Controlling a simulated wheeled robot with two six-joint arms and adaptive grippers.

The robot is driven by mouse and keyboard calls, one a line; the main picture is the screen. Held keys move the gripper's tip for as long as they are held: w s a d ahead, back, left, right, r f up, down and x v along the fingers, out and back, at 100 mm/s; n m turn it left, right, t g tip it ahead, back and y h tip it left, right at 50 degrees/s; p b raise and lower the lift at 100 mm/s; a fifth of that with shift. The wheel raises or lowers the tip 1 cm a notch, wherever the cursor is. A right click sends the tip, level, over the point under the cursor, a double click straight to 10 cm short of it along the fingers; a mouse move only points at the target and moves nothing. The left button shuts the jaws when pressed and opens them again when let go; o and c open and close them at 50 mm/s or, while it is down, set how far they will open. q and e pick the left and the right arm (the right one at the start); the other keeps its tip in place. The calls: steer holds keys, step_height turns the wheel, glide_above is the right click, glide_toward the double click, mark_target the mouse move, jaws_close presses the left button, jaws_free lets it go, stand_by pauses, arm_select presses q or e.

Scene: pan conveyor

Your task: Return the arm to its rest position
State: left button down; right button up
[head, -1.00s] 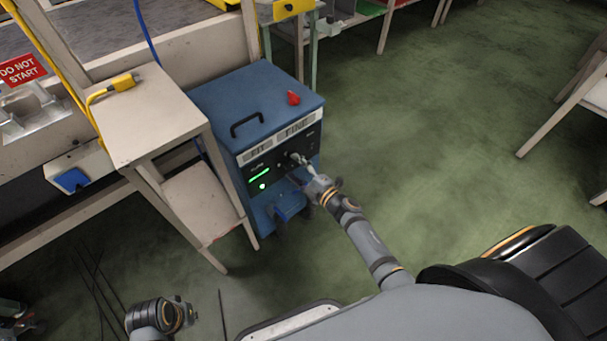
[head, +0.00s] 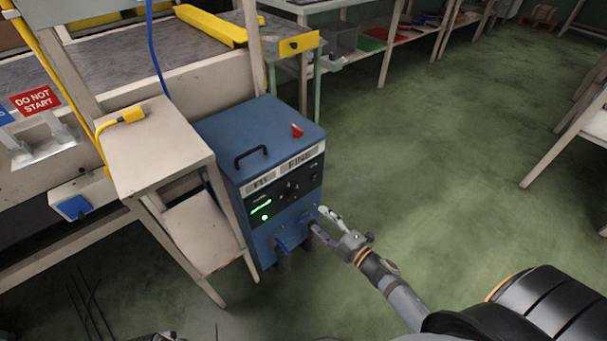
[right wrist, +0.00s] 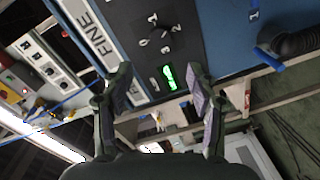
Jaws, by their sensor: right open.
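My right gripper (head: 319,219) is open and empty, at the lower right front of the blue control cabinet (head: 262,137). In the right wrist view its two fingers (right wrist: 160,80) stand apart with nothing between them. The cabinet's dark panel has a rotary knob (right wrist: 153,30) with numbers around it, seen beyond the fingers, and a lit green display (right wrist: 169,76). The gripper appears clear of the knob. My left gripper is not in view; only a sliver of my left arm may show at the bottom edge.
A beige stand (head: 155,147) is left of the cabinet. A blue handle (head: 290,243) sticks out low on the cabinet front. A conveyor frame with a red "DO NOT START" sign (head: 35,101) is at the left. The green floor (head: 420,160) to the right is open.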

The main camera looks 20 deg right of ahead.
steer(key=s+d+f+m+g+h, duration=0.5)
steer(key=d+f+m+g+h, duration=0.3)
steer(key=m, duration=0.5)
steer(key=s+a+f+m+g+y+p, duration=0.15)
steer(key=s+a+m+g, duration=0.4)
steer(key=s, duration=0.85)
arm_select(q)
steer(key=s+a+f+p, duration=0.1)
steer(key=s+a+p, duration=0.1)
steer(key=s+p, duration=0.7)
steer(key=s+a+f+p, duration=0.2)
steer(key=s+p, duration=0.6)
steer(key=p, duration=0.7)
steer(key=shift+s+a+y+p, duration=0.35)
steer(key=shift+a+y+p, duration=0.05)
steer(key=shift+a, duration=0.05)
arm_select(e)
steer(key=s+d+f, duration=0.2)
steer(key=s, duration=0.6)
steer(key=s+d+f+n+g, duration=0.1)
steer(key=s+d+f, duration=0.1)
steer(key=s, duration=0.7)
steer(key=shift+s+h, duration=0.2)
steer(key=shift+h, duration=0.25)
steer(key=shift+g, duration=0.25)
